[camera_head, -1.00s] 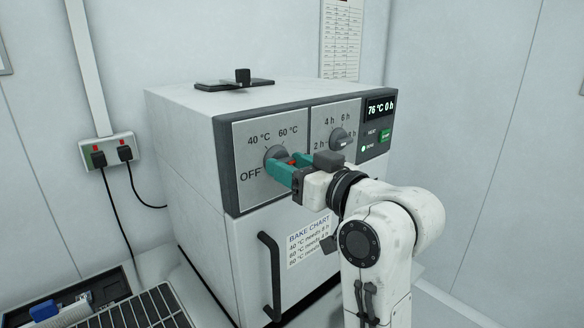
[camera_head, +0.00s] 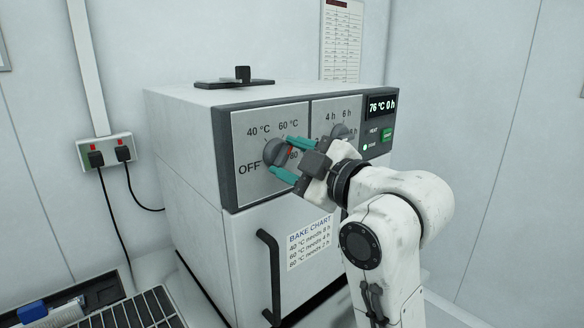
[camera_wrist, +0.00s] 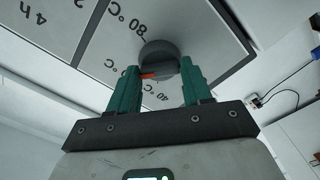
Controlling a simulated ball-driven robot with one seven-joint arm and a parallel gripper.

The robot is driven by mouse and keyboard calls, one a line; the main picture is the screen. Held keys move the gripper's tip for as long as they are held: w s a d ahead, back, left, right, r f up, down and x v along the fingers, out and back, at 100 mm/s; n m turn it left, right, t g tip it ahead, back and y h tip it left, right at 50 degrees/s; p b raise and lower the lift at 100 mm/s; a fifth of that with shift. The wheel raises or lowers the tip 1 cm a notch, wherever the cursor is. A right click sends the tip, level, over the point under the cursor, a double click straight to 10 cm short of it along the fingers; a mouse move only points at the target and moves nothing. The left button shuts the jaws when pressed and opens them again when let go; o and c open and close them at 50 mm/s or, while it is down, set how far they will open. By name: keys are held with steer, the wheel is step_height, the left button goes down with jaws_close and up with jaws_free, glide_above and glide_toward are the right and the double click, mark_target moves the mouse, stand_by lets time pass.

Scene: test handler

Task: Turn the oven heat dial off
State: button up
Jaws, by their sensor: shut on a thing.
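The oven heat dial (camera_head: 272,152) is a round grey knob on the left panel of the oven front, with OFF, 40 °C, 60 °C and 80 printed around it. My gripper (camera_head: 288,160) reaches it from the right, one teal finger above and one below. In the wrist view the dial (camera_wrist: 158,52) sits between the fingertips of my gripper (camera_wrist: 160,70), which is shut on it. A red mark shows on the dial beside one finger; the label it points at is hard to tell. The display (camera_head: 381,106) reads 76 °C 0 h.
The time dial (camera_head: 340,132) is right beside my gripper, partly hidden by it. A green button (camera_head: 387,134) is farther right. The oven door handle (camera_head: 270,275) stands out below. A dark flat item with a knob (camera_head: 236,82) lies on the oven top.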

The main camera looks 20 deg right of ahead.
steer(key=n, duration=0.1)
steer(key=n+b, duration=0.2)
steer(key=shift+f+n, duration=0.25)
steer(key=shift+n, duration=0.15)
steer(key=n+b, duration=0.2)
steer(key=n, duration=0.1)
steer(key=shift+f+n+b, duration=0.1)
steer(key=shift+n+b, duration=0.2)
steer(key=shift+b, duration=0.1)
steer(key=n+b, duration=0.2)
steer(key=n, duration=0.1)
steer(key=shift+n+b, duration=0.3)
steer(key=shift+b, duration=0.1)
steer(key=n+b, duration=0.2)
steer(key=n, duration=0.1)
steer(key=shift+f+n+b, duration=0.15)
steer(key=shift+n+b, duration=0.15)
steer(key=shift+b, duration=0.1)
steer(key=n+b, duration=0.2)
steer(key=n, duration=0.1)
steer(key=shift+n+b, duration=0.3)
steer(key=n+b, duration=0.2)
steer(key=n, duration=0.1)
steer(key=shift+n, duration=0.4)
steer(key=shift+d+n+b, duration=0.1)
steer(key=shift+n+b, duration=0.75)
steer(key=shift+n, duration=2.55)
steer(key=shift+r, duration=0.2)
